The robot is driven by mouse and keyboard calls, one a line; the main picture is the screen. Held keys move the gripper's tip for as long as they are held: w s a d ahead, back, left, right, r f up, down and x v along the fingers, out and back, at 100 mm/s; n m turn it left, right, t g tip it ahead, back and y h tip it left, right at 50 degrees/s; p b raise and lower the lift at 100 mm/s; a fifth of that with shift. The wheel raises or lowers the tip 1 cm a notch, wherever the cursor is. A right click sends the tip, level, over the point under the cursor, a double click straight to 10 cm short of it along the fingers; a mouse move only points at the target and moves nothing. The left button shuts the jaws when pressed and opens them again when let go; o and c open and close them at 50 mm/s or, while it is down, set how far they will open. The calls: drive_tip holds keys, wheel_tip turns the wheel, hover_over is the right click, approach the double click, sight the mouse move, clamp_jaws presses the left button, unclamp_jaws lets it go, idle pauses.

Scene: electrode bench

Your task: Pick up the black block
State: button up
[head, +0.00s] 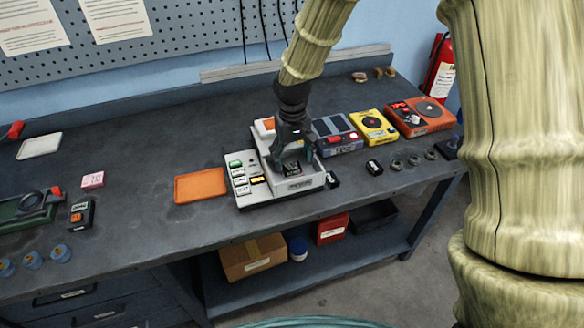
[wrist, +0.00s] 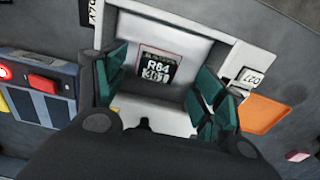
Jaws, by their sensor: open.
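A black block with a white printed label (wrist: 157,66) sits on the light grey top of a device, seen in the wrist view. In the head view it is mostly hidden under my gripper (head: 293,160). My gripper also shows in the wrist view (wrist: 160,84), its teal fingers spread to either side of the block with gaps between. The grey device (head: 305,184) stands near the table's front edge. Another small black block with a white label (head: 333,179) lies just right of the device, and a similar one (head: 374,167) lies further right.
An orange tray (head: 200,186) lies left of the device. A blue-grey box with a red button (head: 337,135), a yellow box (head: 373,126) and an orange-red box (head: 418,116) stand to its right. Several dark rings lie at the right front.

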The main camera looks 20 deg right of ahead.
sight(293, 169)
drive_tip(key=shift+f+p, duration=0.7)
drive_tip(key=shift+f, duration=1.45)
drive_tip(key=c, duration=1.4)
